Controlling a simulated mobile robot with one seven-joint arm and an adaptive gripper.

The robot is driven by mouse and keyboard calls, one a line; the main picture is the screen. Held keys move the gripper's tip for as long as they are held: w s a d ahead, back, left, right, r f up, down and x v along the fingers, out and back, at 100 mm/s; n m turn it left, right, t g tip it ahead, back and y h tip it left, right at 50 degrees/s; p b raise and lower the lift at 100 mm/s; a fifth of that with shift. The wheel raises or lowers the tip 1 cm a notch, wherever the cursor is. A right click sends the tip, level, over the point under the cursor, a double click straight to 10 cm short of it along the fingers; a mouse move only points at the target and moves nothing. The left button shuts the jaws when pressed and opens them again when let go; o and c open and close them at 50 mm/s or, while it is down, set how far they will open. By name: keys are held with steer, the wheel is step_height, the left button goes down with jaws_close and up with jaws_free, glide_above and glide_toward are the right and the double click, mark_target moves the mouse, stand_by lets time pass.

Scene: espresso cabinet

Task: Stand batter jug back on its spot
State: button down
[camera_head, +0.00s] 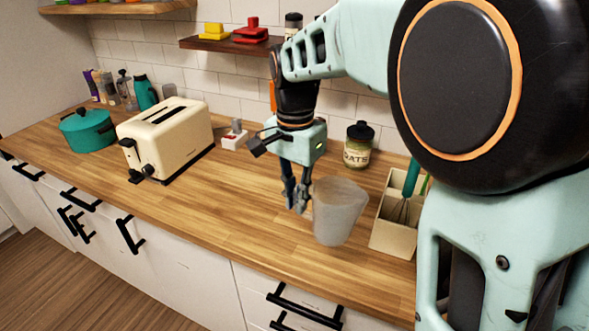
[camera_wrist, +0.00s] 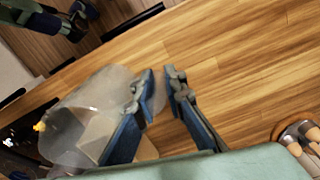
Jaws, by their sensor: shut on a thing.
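The batter jug (camera_head: 338,212) is a translucent grey, empty-looking vessel at the front middle of the counter, leaning slightly. It also shows at the left of the wrist view (camera_wrist: 75,125). My gripper (camera_head: 298,205) is at the jug's left side, pointing down, and is shut on it at its near side. In the wrist view, one finger of my gripper (camera_wrist: 161,85) overlaps the jug and the other is beside it. The part between the fingers is too unclear to name. I cannot tell if the jug's base touches the counter.
A cream utensil box (camera_head: 393,232) with a whisk stands close right of the jug. An oats jar (camera_head: 358,145) stands behind. A cream toaster (camera_head: 167,137) and teal pot (camera_head: 88,130) are left. The wooden counter (camera_head: 235,205) is clear between toaster and jug.

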steer(key=shift+w+a+f+p, duration=0.25)
steer(key=shift+w+a+f, duration=0.55)
steer(key=shift+w+f, duration=0.9)
steer(key=shift+w+a+f+p, duration=0.3)
steer(key=shift+w+a+f, duration=0.45)
steer(key=shift+w+f, duration=0.95)
steer(key=shift+w+a+f+p, duration=0.25)
steer(key=shift+w+a+f, duration=0.7)
steer(key=shift+f, duration=1.3)
steer(key=shift+w+d, duration=0.1)
steer(key=shift+d, duration=0.05)
steer(key=shift+f, duration=0.2)
steer(key=c, duration=2)
jaws_free()
step_height(320, 180, up, 12)
steer(key=shift+r, duration=0.25)
